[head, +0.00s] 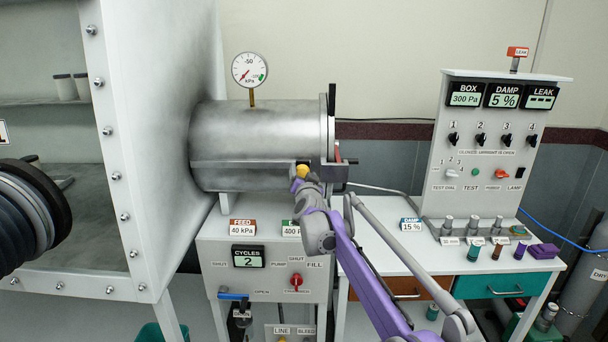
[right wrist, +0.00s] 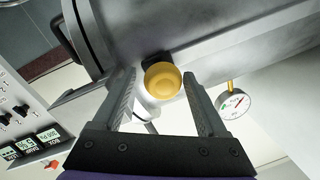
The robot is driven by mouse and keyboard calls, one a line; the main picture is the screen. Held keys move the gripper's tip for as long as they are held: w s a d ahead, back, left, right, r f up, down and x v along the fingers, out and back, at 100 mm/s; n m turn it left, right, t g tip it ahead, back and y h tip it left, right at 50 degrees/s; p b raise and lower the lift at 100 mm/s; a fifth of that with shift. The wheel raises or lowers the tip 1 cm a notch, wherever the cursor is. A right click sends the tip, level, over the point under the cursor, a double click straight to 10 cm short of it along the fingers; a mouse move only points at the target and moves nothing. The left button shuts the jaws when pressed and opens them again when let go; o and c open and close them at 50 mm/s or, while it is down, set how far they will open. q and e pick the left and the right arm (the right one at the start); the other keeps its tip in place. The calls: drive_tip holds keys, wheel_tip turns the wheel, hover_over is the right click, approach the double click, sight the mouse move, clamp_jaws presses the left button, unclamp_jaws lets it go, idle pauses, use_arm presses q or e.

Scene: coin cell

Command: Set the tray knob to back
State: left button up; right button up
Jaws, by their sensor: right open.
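The tray knob is a round yellow knob (head: 302,171) on the lower front side of the metal cylinder (head: 255,135), near its right end. In the right wrist view the yellow knob (right wrist: 162,80) sits between the two fingers, with a gap on each side. My right gripper (head: 302,183) is at the knob in the head view, and its fingers (right wrist: 160,100) are open. The knob's mount is dark and partly hidden behind it. My left gripper is not in view.
A pressure gauge (head: 250,70) stands on top of the cylinder. Below is a panel with a cycles display (head: 248,257) and a red switch (head: 296,281). A test panel (head: 490,150) stands on the white bench at right. A glove box with a black glove port fills the left.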

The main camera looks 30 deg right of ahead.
drive_tip(key=b+v, duration=0.1)
drive_tip(key=v, duration=0.9)
drive_tip(key=shift+s+b, duration=0.25)
drive_tip(key=shift+b, duration=0.05)
drive_tip(key=s+a+f+n+g+y+p, duration=0.1)
drive_tip(key=s+a+f+n+g+y, duration=0.1)
drive_tip(key=s+a+f+n+y, duration=0.45)
drive_tip(key=s+a+f+n+g+y+p, duration=0.15)
drive_tip(key=s+a+f, duration=0.25)
drive_tip(key=s+a, duration=0.6)
drive_tip(key=s+a+f+n+g+p, duration=0.1)
drive_tip(key=s+a+f+g, duration=0.1)
drive_tip(key=s+f, duration=0.5)
drive_tip(key=s+a+f+n+g+p, duration=0.1)
drive_tip(key=s+a+f+g, duration=0.2)
drive_tip(key=s, duration=1.1)
wheel_tip(320, 180, down, 6)
drive_tip(key=shift+s+a+r+g, duration=0.2)
drive_tip(key=shift+a+g, duration=0.1)
drive_tip(key=shift+g, duration=0.85)
drive_tip(key=shift+c, duration=0.2)
